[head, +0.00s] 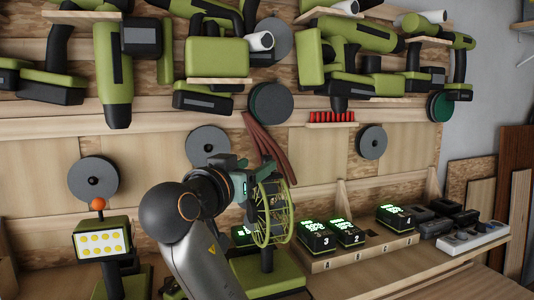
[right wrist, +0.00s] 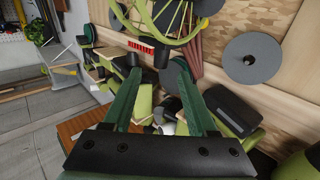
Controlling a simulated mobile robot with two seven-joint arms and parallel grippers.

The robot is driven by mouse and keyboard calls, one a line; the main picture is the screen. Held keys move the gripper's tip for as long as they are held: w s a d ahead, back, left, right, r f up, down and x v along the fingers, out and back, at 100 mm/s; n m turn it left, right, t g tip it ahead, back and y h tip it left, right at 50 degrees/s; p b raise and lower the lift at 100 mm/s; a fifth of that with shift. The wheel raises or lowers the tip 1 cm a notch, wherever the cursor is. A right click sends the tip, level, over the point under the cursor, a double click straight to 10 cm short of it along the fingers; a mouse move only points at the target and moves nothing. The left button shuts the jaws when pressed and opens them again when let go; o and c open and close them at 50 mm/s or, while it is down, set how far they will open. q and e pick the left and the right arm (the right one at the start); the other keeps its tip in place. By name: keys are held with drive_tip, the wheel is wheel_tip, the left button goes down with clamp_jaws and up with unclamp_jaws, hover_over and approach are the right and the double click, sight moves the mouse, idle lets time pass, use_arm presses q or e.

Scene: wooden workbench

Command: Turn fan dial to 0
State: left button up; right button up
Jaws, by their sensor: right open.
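The fan has a round yellow-green wire cage (head: 272,212) and an olive base (head: 268,276) on the bench in the head view. My right gripper (head: 248,182) is at the left side of the cage, partly overlapping it; I cannot tell whether they touch. In the right wrist view, its two green fingers (right wrist: 159,72) are apart, with nothing clearly held between them. The cage (right wrist: 180,18) crosses the top of that view, beyond the fingertips. I cannot make out the fan dial or its setting. My left gripper is in neither view.
A lamp with yellow lights (head: 101,243) stands left of my arm. Lit batteries (head: 316,235) sit on a wooden stand right of the fan, and a power strip (head: 474,236) lies farther right. Green tools (head: 117,70) and grey discs (head: 207,146) hang on the wall behind.

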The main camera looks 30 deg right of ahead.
drive_tip(key=p+x, duration=0.2)
drive_tip(key=x, duration=0.7)
drive_tip(key=shift+w+d+f, duration=0.1)
drive_tip(key=shift+w+d, duration=0.2)
drive_tip(key=shift+d, duration=0.1)
clamp_jaws()
